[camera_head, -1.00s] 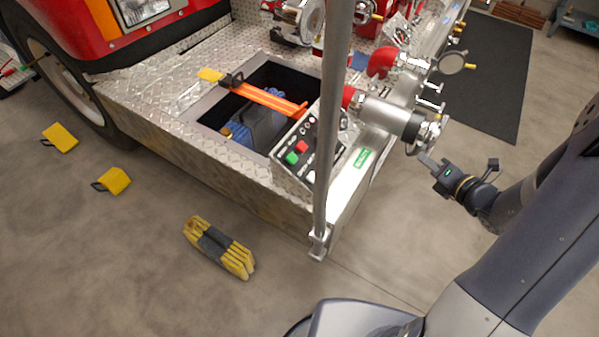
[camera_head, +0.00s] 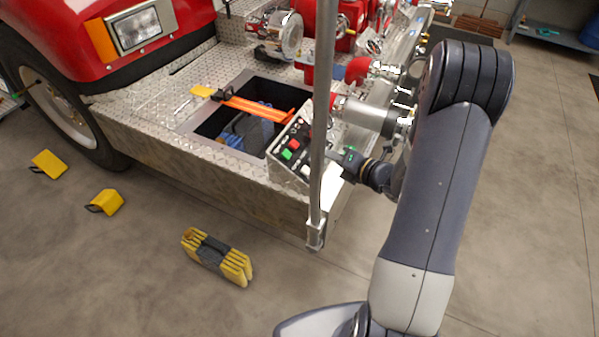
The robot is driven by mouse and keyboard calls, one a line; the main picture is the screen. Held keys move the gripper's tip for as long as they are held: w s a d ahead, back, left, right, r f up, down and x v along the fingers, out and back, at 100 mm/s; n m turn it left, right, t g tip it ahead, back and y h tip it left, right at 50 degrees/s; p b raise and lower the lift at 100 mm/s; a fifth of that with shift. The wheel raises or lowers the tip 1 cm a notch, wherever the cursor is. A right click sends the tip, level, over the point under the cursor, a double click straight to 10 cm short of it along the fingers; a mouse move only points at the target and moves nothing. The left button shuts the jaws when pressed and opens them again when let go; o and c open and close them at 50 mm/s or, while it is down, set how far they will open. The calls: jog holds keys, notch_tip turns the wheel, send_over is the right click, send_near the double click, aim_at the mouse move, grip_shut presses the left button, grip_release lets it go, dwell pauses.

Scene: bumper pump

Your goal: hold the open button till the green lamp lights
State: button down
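The control box (camera_head: 291,158) sits at the front corner of the bumper deck, its sloped panel facing up. It carries a green button (camera_head: 287,154) and a red button (camera_head: 294,144) close together. Small round fittings show near the panel's top; I cannot tell which is the green lamp or whether it is lit. My gripper (camera_head: 335,155) is just right of the box, pointing left, close to the upright pole. Its fingertips are small and partly lost against the pole and box, so their opening is unclear. I see no contact with a button.
The grey upright pole (camera_head: 321,120) stands in front of the box's right side. A silver pipe fitting (camera_head: 370,114) lies just behind my gripper. An open deck well (camera_head: 203,128) with an orange strap (camera_head: 255,108) is left of the box. Yellow chocks (camera_head: 216,256) lie on the floor.

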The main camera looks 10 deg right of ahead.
aim_at(305, 167)
jog(key=w+a+f+b, duration=0.2)
jog(key=a+f+b, duration=0.1)
jog(key=f+b, duration=0.3)
jog(key=shift+w+a+f, duration=0.35)
jog(key=shift+f, duration=0.45)
jog(key=shift+b, duration=0.3)
dwell(1.4)
jog(key=shift+w+a+f+b, duration=0.15)
jog(key=shift+f+b, duration=0.2)
jog(key=shift+w+a+f+b, duration=0.15)
jog(key=shift+a+f+b, duration=0.05)
jog(key=shift+f+b, duration=0.25)
dwell(0.7)
jog(key=shift+r, duration=0.15)
dwell(2.7)
jog(key=shift+s+d+r+p, duration=0.3)
jog(key=shift+d+r+p, duration=0.05)
jog(key=shift+r+p, duration=0.3)
